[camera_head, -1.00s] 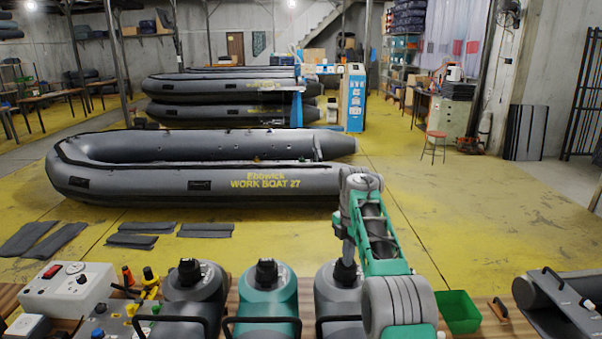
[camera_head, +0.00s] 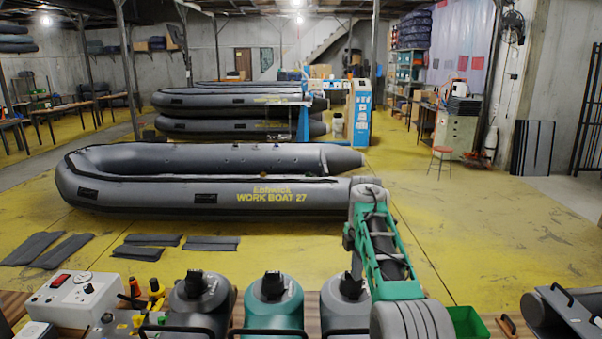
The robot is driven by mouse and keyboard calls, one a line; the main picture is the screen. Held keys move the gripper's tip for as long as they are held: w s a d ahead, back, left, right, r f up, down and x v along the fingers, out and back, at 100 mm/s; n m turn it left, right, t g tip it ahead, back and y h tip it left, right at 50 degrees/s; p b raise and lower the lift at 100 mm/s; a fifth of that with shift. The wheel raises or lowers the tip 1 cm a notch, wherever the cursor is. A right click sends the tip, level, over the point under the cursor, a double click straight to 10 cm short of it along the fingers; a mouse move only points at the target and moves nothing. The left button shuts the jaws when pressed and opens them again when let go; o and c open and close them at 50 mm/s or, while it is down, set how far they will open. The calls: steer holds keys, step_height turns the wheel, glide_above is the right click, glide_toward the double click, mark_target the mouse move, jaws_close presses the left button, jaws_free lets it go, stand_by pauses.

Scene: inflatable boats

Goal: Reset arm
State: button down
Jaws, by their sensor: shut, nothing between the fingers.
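My arm, green and grey, rises from the lower right of the view. It bends at the top, in front of the right end of the large grey boat. A small dark part of it shows at its left side, above the third canister. My gripper itself cannot be made out; the arm's own links hide that end. I see nothing carried by the arm.
A wooden bench in front holds a grey control box (camera_head: 72,298), a dark canister (camera_head: 197,303), a teal canister (camera_head: 273,305), another dark canister (camera_head: 343,303) and a green bin (camera_head: 468,322). The grey boat (camera_head: 205,185) lies beyond on yellow floor, clear to its right.

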steer(key=s+r+m+t+b, duration=0.2)
steer(key=s+r+m, duration=0.5)
steer(key=s+r, duration=0.75)
steer(key=s+f+m+t+b, duration=0.2)
steer(key=s+f+m, duration=1.2)
steer(key=s+f, duration=0.4)
steer(key=shift+s, duration=0.6)
